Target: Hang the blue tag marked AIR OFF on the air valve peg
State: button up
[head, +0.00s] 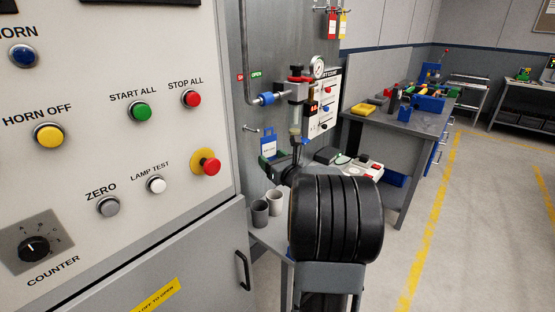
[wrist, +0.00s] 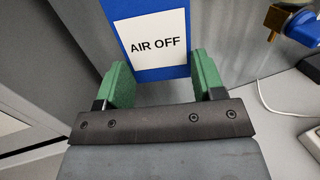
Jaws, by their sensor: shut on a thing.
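The blue tag (head: 268,145) is upright in my gripper (head: 273,161), in front of the grey wall panel. In the wrist view the tag (wrist: 152,35) shows a white label reading AIR OFF. The green finger pads of my gripper (wrist: 163,82) are at either side of the tag's lower end, shut on it. Its top is cut off in the wrist view. A small peg (head: 250,129) sticks out of the panel, just above and left of the tag, apart from it. The air valve (head: 264,99) with a blue part is above the peg on a pipe.
A regulator with a gauge (head: 317,67) is above right. A large control cabinet (head: 110,120) fills the left. Red (head: 332,26) and yellow (head: 343,25) tags hang higher up. A tool-covered workbench (head: 410,122) stands behind.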

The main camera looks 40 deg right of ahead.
jog(key=shift+w+a+f+p, duration=0.1)
jog(key=shift+w+a+p, duration=0.1)
jog(key=shift+w+p, duration=0.7)
jog(key=shift+w+a+p, duration=0.2)
jog(key=shift+w+p, duration=0.15)
jog(key=shift+w, duration=1)
jog(key=shift+w+a+f+p, duration=0.1)
jog(key=shift+w+a+p, duration=0.1)
jog(key=shift+w+p, duration=0.7)
jog(key=shift+w+f+b, duration=0.25)
jog(key=shift+w+b, duration=0.1)
jog(key=shift+b, duration=0.5)
jog(key=shift+w+a+f+b, duration=0.1)
jog(key=shift+w+f+b, duration=0.2)
jog(key=shift+b, duration=0.9)
jog(key=shift+w+b, duration=0.15)
jog(key=shift+b, duration=0.3)
jog(key=o, duration=1.1)
jog(key=shift+c, duration=0.2)
